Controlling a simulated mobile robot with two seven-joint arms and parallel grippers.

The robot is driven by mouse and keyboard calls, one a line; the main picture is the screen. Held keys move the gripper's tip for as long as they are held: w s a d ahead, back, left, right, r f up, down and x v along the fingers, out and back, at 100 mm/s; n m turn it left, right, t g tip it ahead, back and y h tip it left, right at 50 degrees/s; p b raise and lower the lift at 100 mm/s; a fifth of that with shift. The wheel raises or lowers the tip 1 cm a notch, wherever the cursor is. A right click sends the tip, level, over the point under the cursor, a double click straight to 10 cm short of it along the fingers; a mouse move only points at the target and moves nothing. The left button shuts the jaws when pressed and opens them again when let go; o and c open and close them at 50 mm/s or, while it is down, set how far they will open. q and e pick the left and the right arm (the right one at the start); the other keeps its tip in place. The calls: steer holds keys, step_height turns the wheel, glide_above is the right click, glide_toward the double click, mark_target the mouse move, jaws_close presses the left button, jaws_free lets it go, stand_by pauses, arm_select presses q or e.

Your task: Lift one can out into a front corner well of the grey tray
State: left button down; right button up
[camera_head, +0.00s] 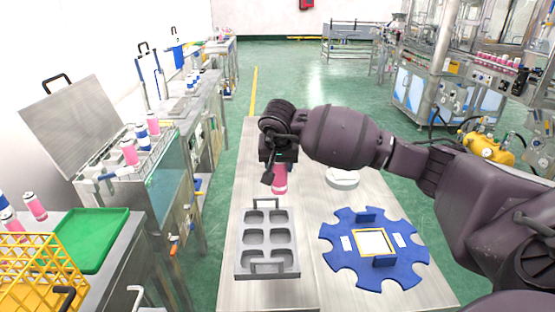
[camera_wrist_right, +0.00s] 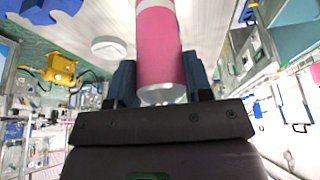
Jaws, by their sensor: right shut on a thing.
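My right gripper (camera_head: 272,174) is shut on a pink can (camera_head: 280,182), held upright behind the grey tray, near the middle of the table. In the right wrist view the pink can (camera_wrist_right: 158,48), with a white band, sits between the two dark fingers of the gripper (camera_wrist_right: 161,80). The grey tray (camera_head: 240,270) has two columns of wells, all of which look empty, and a handle at its front and back ends. I cannot tell whether the can's base touches the table. My left gripper is out of view.
A blue notched wheel (camera_head: 336,244) lies right of the tray. A white disc (camera_head: 342,178) sits behind it. At left are a green tray (camera_head: 95,240), a yellow crate (camera_head: 35,265) and an open-lidded bath (camera_head: 150,165) with several cans. The table front is clear.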

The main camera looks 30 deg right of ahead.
mark_target(279, 191)
steer(key=shift+w+f+b, duration=0.1)
steer(key=shift+f+b, duration=0.95)
steer(key=shift+f, duration=1.55)
step_height(279, 191, down, 2)
steer(key=shift+b, duration=0.55)
step_height(279, 191, down, 2)
steer(key=shift+f+b, duration=0.1)
steer(key=shift+b, duration=0.45)
steer(key=shift+f+b, duration=0.5)
steer(key=shift+f, duration=0.45)
steer(key=shift+f+b, duration=0.3)
steer(key=shift+f, duration=0.2)
steer(key=o, duration=1.2)
